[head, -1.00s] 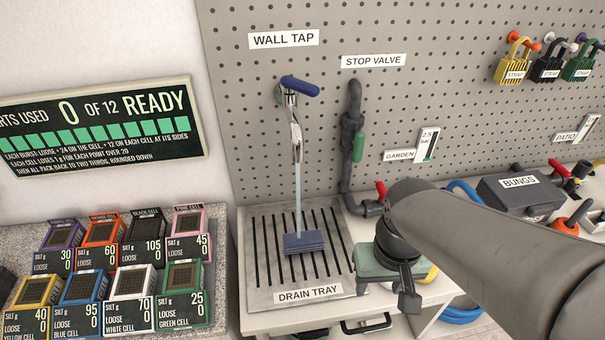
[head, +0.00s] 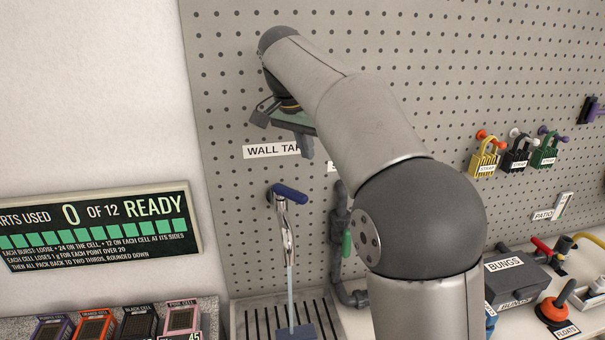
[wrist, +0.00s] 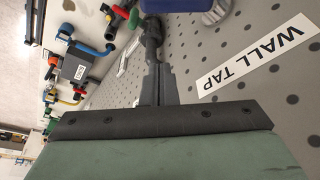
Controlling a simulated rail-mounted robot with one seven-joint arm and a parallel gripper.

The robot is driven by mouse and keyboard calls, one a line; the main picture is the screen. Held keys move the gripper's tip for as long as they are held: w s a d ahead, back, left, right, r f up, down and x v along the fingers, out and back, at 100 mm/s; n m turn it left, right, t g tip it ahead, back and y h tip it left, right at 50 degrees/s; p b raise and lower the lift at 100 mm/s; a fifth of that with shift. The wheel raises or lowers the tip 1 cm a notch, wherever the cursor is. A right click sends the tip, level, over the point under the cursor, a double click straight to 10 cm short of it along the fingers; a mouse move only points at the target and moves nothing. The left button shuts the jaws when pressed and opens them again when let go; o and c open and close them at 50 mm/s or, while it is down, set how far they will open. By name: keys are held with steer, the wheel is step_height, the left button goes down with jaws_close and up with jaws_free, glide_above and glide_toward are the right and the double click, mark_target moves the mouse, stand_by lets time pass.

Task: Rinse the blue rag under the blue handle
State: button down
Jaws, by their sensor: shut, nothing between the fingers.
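The blue rag (head: 297,332) lies on the drain tray (head: 250,318), under the tap, partly cut off by the bottom of the head view. A thin stream of water (head: 291,290) falls from the tap spout onto it. The blue handle (head: 289,193) tops the wall tap; part of it also shows at the top of the wrist view (wrist: 187,5). My gripper (head: 307,150) is up by the pegboard, above the blue handle and apart from it, in front of the WALL TAP label. Its fingers are shut and empty in the wrist view (wrist: 158,88).
A dark pipe with a green handle (head: 347,243) stands right of the tap. My arm hides part of the board and bench. Cells (head: 140,322) stand at lower left below the READY board (head: 95,231). Padlocks (head: 515,157) hang at right. The bungs box (head: 514,280) is on the bench.

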mark_target(290, 194)
step_height(290, 194, down, 8)
steer(key=a, duration=0.1)
steer(key=shift+f+m+p, duration=0.2)
steer(key=shift+m+p, duration=0.1)
steer(key=shift+p, duration=0.15)
stand_by(0.3)
stand_by(0.4)
